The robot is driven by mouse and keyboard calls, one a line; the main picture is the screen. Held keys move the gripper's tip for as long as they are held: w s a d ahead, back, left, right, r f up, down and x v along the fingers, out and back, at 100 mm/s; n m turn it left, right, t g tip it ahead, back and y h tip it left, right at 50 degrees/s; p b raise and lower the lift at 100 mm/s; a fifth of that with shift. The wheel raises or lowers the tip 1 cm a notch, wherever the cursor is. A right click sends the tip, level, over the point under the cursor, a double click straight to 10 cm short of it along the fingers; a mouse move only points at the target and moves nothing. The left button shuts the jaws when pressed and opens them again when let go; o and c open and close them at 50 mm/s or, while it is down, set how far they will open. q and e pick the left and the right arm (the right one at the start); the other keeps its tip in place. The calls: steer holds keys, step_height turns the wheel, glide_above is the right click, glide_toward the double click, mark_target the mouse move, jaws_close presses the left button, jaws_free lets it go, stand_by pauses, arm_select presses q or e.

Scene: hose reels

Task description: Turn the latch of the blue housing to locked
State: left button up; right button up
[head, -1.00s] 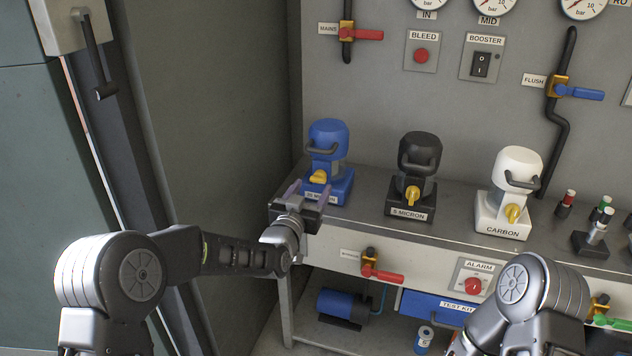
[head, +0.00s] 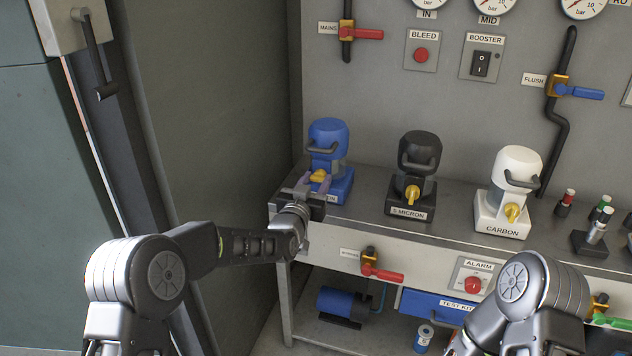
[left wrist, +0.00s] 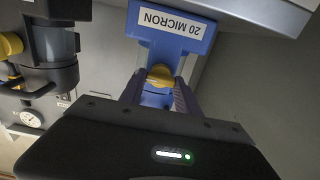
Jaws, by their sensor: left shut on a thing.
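The blue housing (head: 327,135) stands at the left end of the bench, with a dark grey handle across its front. Its yellow latch (head: 319,175) sits low on the front, partly hidden by my fingers. My left gripper (head: 319,184) reaches it from the front and is shut on the latch. In the left wrist view the latch (left wrist: 160,76) lies between the two fingertips, under the blue base (left wrist: 172,48) labelled 20 MICRON, seen upside down. In the head view my gripper hides most of that label. My right gripper is out of view; only part of its arm shows.
The black housing (head: 418,150) labelled 5 MICRON and the white housing (head: 517,165) labelled CARBON stand to the right, each with a yellow latch. A red-handled valve (head: 381,272) and the ALARM knob (head: 473,285) are on the bench front. A cabinet wall (head: 215,90) is close on the left.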

arm_select(q)
jaws_close()
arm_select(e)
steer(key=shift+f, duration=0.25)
